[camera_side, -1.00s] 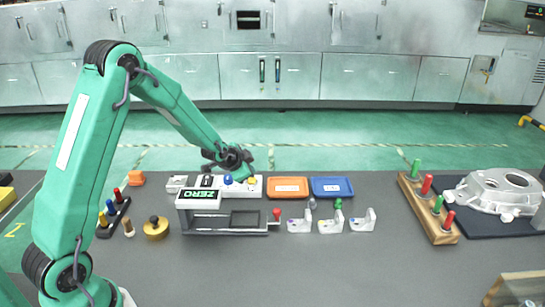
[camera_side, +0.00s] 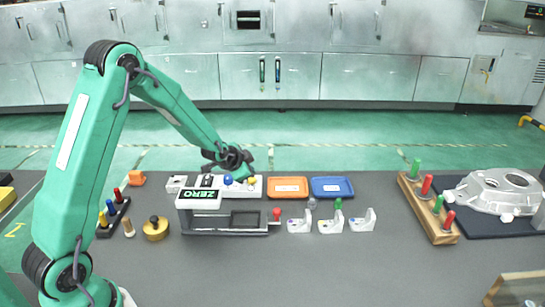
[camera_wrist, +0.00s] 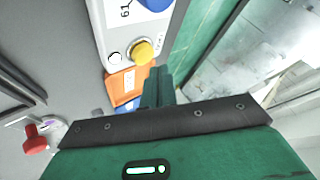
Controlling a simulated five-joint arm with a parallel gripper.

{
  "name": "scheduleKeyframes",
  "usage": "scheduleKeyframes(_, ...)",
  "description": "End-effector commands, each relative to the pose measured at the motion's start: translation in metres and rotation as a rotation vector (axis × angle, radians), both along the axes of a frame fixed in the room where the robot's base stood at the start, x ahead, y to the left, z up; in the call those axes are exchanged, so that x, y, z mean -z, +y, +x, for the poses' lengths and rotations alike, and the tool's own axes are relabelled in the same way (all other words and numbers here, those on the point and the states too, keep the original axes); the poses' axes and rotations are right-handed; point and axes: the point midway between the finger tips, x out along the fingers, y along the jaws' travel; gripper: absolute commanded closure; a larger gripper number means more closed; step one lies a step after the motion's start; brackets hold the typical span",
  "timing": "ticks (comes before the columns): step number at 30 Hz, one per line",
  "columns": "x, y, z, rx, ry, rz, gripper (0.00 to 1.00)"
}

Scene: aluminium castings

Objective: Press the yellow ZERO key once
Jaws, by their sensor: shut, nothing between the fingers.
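The yellow key (camera_side: 251,181) is a round knob at the right end of a white key panel (camera_side: 261,191). In the wrist view the yellow key (camera_wrist: 143,50) stands on the panel beside a small white button. My gripper (camera_side: 243,174) is shut and empty, close to the yellow key in the side view. In the wrist view its green fingers (camera_wrist: 160,88) lie just below the key's image; I cannot tell whether they touch it.
A blue knob (camera_side: 228,179) is left of the yellow key on the panel. An orange tray (camera_side: 288,194) and a blue tray (camera_side: 332,194) lie to the right. A red knob (camera_side: 277,213) and several white brackets stand nearer the front.

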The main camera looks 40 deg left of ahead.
Motion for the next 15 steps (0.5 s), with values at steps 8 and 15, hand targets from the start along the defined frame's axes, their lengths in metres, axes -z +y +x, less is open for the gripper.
scheduleKeyframes(8, 0.0008, 0.0002, -0.0001, 0.000, 0.000, 0.000, 1.00)
scheduleKeyframes(15, 0.0065, 0.0018, -0.0005, -0.002, 0.001, 0.002, 1.00)
